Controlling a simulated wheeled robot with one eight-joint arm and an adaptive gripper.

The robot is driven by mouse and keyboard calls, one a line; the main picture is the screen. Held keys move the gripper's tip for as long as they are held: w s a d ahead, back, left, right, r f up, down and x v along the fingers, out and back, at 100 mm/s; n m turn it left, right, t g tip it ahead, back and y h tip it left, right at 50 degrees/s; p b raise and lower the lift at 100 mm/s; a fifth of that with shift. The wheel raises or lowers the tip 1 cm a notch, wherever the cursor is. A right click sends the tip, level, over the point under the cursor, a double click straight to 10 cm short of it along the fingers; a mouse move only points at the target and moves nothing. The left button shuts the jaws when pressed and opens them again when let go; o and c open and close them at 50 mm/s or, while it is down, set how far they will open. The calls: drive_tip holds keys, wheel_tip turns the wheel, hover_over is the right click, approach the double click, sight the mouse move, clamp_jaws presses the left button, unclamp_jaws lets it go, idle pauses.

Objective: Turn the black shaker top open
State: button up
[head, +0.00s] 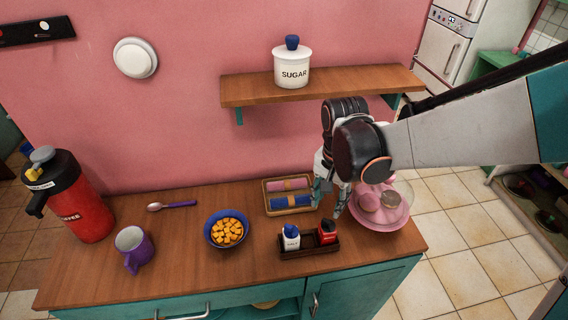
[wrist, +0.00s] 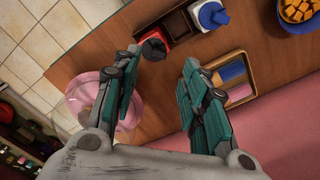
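The red shaker (head: 328,237) with its black top (head: 327,225) stands upright in the right end of a dark wooden caddy (head: 310,251). The wrist view shows the black top (wrist: 153,48) just past the left fingertip, with the red body (wrist: 152,26) beyond it. The white shaker (head: 291,241) with a blue top stands in the caddy's left end. My gripper (head: 329,204) points down above the counter, just behind the red shaker. In the wrist view, my gripper (wrist: 160,60) has its fingers apart with nothing held between them. I see no contact with the top.
A tray of rolled cloths (head: 290,207) lies behind the caddy. A pink plate (head: 383,218) with pink items under a clear cover is right of my gripper. A blue bowl of orange cubes (head: 227,244) stands left.

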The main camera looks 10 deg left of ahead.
sight(325, 221)
wheel_tip(325, 221, down, 8)
drive_tip(key=b, duration=0.5)
drive_tip(key=shift+w+f, duration=0.15)
drive_tip(key=shift+f, duration=0.05)
drive_tip(key=shift+c, duration=0.6)
clamp_jaws()
